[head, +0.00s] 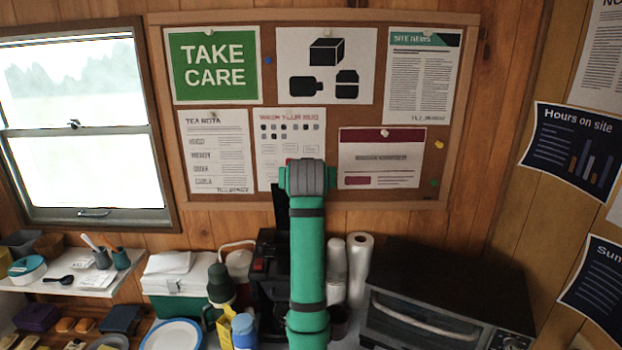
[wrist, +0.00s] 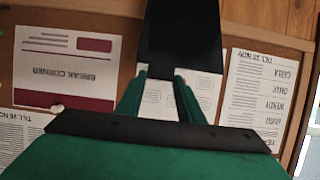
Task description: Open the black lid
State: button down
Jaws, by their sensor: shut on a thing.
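The black lid (wrist: 182,35) is a flat dark panel at the top middle of the wrist view, its edge between my green fingertips. My gripper (wrist: 160,76) is shut on this edge. In the head view a dark upright strip of the lid (head: 280,210) shows just left of my green arm, above the black coffee machine (head: 268,262). The lid looks raised, roughly upright. My arm hides my fingers and much of the machine in the head view.
A toaster oven (head: 448,300) stands right of the machine, with white paper rolls (head: 358,262) between. A green and white cool box (head: 182,285), a dark green flask (head: 220,284) and a yellow carton (head: 243,330) crowd the left. A cork notice board (head: 375,118) is behind.

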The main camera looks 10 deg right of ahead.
jog(key=shift+r, duration=0.35)
jog(key=c, duration=1.2)
grip_release()
jog(key=shift+s, duration=0.1)
jog(key=shift+f, duration=0.15)
jog(key=v, duration=1.1)
